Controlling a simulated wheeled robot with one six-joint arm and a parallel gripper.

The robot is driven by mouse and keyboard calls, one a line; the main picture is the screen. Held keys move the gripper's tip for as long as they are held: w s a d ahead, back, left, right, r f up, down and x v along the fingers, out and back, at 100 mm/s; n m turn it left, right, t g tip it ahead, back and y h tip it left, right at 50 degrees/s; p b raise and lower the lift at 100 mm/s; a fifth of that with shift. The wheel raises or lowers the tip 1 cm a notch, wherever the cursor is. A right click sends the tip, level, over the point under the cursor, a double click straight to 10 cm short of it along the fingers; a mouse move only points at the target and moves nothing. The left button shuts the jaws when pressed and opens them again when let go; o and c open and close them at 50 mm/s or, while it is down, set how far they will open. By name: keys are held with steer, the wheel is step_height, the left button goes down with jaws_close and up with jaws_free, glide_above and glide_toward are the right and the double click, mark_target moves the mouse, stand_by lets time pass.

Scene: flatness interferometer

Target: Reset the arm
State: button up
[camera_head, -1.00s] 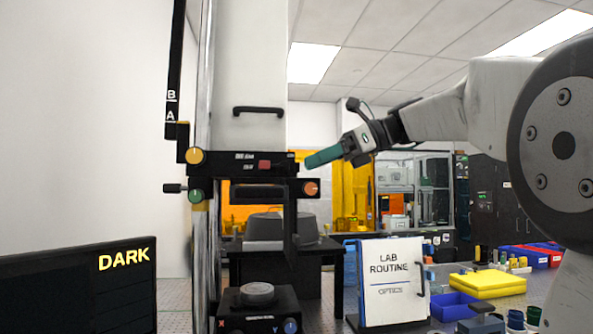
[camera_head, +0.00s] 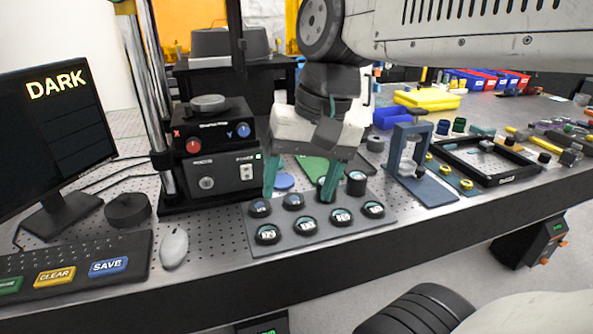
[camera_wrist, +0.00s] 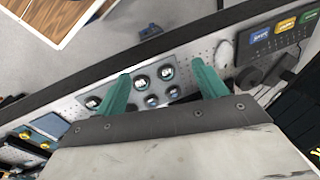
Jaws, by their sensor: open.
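My gripper (camera_head: 299,180) has two green fingers spread apart with nothing between them. It points down above the grey tray (camera_head: 268,243) of round black-rimmed pieces near the bench's front edge. In the wrist view my gripper (camera_wrist: 161,88) shows its fingers apart, with several round pieces (camera_wrist: 152,101) beyond them. My arm reaches in from the upper right and hides part of the bench behind the gripper.
The interferometer's base (camera_head: 215,150) with its red and blue knobs stands left of the gripper. A monitor reading DARK (camera_head: 55,125), a keyboard (camera_head: 80,265) and a mouse (camera_head: 174,248) are at left. A blue stand (camera_head: 425,190) and a black tray (camera_head: 510,178) are at right.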

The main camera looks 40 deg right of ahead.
steer(key=s+d+f+n+h, duration=0.2)
steer(key=s+f+n, duration=0.2)
steer(key=f, duration=0.1)
steer(key=shift+f+n, duration=0.4)
steer(key=shift+a, duration=0.1)
stand_by(0.8)
